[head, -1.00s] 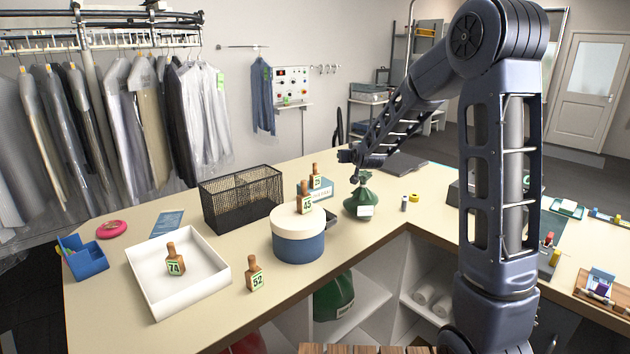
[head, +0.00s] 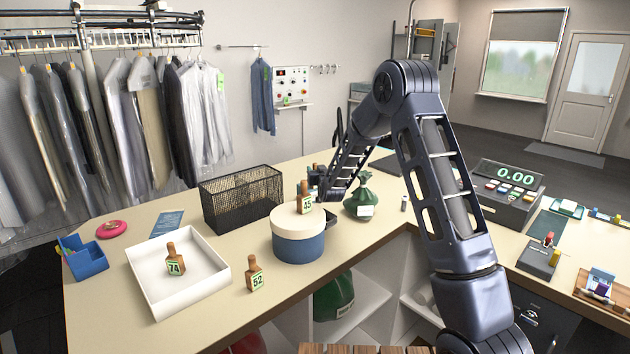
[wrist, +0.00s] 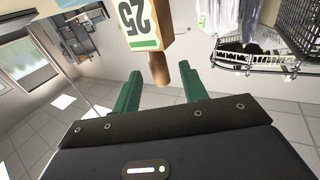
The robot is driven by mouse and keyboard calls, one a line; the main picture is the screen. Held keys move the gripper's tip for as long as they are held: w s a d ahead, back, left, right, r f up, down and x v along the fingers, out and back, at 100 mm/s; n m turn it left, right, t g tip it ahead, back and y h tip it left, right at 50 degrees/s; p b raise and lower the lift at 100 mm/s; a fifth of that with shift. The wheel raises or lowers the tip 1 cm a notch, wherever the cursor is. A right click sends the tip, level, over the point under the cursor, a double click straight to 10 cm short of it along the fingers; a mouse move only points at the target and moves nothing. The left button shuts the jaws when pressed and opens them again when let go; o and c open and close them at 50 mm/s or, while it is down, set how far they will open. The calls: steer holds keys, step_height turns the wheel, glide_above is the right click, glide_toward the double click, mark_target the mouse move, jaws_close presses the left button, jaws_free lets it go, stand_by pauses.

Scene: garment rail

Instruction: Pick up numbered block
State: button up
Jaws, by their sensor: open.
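A wooden numbered block with a green-edged label reading 25 (wrist: 140,18) is close in front of my gripper (wrist: 161,78) in the wrist view. The block's rounded handle lies between the two green fingertips, with a gap on each side. My gripper is open. In the head view my gripper (head: 318,180) is behind the round box, and block 25 is mostly hidden there. Block 45 (head: 305,199) stands on the round blue box with a cream lid (head: 298,244). Block 74 (head: 175,262) stands in the white tray (head: 191,296). Block 52 (head: 255,275) stands on the counter.
A black wire basket (head: 242,200) stands left of my gripper. A green tied bag (head: 362,198) stands to its right. A blue holder (head: 84,258) and a pink dish (head: 110,229) are at the left. The counter's front edge (head: 345,266) is near.

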steer(key=shift+x, duration=1.4)
steer(key=shift+c, duration=0.2)
jaws_close()
